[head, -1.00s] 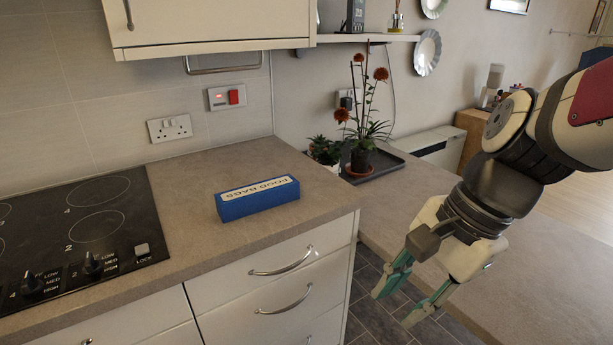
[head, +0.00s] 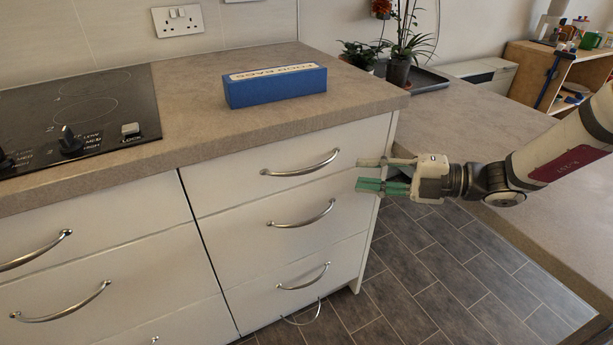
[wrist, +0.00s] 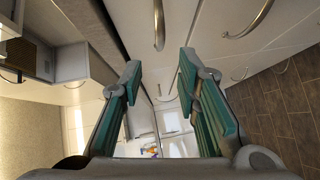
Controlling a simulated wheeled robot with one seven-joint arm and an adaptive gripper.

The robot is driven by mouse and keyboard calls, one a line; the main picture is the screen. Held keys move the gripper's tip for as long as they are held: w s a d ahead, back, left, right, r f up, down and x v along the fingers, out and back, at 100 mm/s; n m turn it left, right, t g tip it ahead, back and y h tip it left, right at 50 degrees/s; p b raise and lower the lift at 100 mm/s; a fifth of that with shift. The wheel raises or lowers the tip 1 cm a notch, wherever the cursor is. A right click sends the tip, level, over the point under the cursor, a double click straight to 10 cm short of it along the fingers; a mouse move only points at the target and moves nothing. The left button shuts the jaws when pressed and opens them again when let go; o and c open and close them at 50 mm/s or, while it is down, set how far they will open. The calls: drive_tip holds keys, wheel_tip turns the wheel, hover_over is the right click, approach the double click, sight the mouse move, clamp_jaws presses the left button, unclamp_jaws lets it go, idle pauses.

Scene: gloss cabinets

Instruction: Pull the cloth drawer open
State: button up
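A stack of white drawers with curved metal handles fills the cabinet right of the hob. The top drawer (head: 240,183) has a handle (head: 302,166), the middle drawer (head: 252,237) has another (head: 302,216), and the bottom drawer (head: 262,292) a third (head: 304,278). All look closed. No label shows which one is the cloth drawer. My gripper (head: 364,173) is open and empty, to the right of the upper handles, pointing left near the cabinet's right edge. In the wrist view its green fingers (wrist: 160,72) stand apart, with a handle (wrist: 159,25) beyond the gap, not between the pads.
A blue food bags box (head: 275,86) lies on the counter (head: 200,108) above the drawers. Another drawer stack (head: 95,260) stands left. A lower worktop (head: 480,145) extends at right. The tiled floor (head: 440,265) below my gripper is clear.

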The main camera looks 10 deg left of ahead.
sight(306, 171)
drive_tip(key=b+x, duration=0.5)
drive_tip(key=x, duration=0.8)
drive_tip(key=shift+s+a, duration=0.1)
drive_tip(key=shift+a, duration=0.1)
clamp_jaws()
